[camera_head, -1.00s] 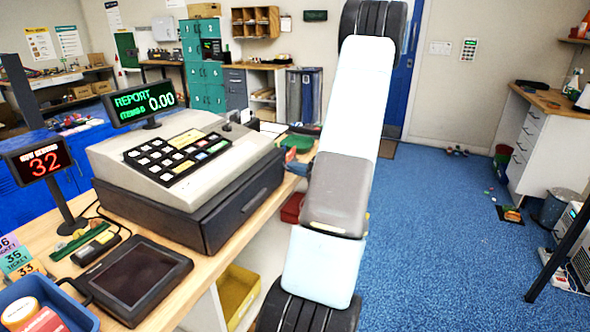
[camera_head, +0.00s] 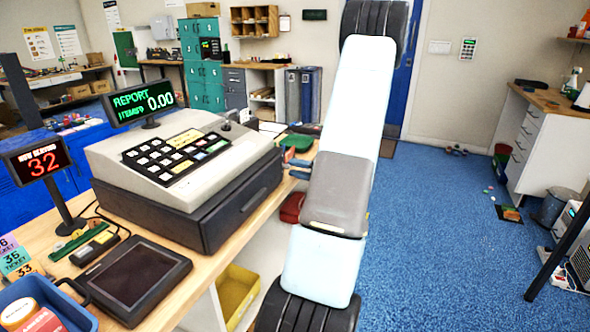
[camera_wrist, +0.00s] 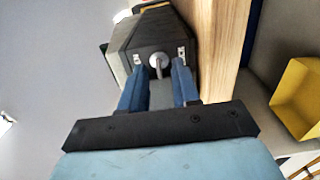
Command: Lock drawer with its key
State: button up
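The cash register (camera_head: 185,165) stands on the wooden counter, with a dark drawer unit (camera_head: 215,215) under its keypad. In the wrist view, a dark end face (camera_wrist: 150,38) of the register is straight ahead. A round metal lock or key head (camera_wrist: 158,60) shows on it, with a thin grey piece pointing toward me; I cannot tell key from lock clearly. My gripper (camera_wrist: 158,72) has its two blue fingers apart, one on each side of this piece, with gaps visible. In the head view my gripper (camera_head: 299,168) is beside the register's far right end, partly behind my arm.
A number display (camera_head: 40,160), a black tablet (camera_head: 132,278) and a blue tray (camera_head: 75,312) crowd the near counter. A yellow bin (camera_head: 238,292) and a red container (camera_head: 292,207) sit below the counter edge. Blue floor to the right is largely clear.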

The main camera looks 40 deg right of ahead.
jog(key=v, duration=1.2)
jog(key=shift+s+d, duration=0.2)
jog(key=shift+s, duration=0.15)
jog(key=w+a+r+n+g+y, duration=0.15)
jog(key=a+r+n+g, duration=0.25)
jog(key=a+n, duration=0.45)
jog(key=w+a+r+n+g+y, duration=0.1)
jog(key=w+a+r+n+g, duration=0.15)
jog(key=a+n+g, duration=0.55)
jog(key=w+a+r+n+g+y, duration=0.1)
jog(key=a+r+n, duration=0.4)
jog(key=a, duration=0.6)
jog(key=s+a+r+n+t+h, duration=0.1)
jog(key=s+a+r+n+h, duration=0.3)
jog(key=n, duration=1)
jog(key=s+a+r+n+t+h, duration=0.1)
jog(key=s+a+r+n+h, duration=0.3)
jog(key=a+n, duration=0.5)
jog(key=s+n+h, duration=0.2)
jog(key=n, duration=0.3)
jog(key=shift+s+a+r, duration=0.2)
jog(key=shift+s+r, duration=0.15)
jog(key=shift+r, duration=0.05)
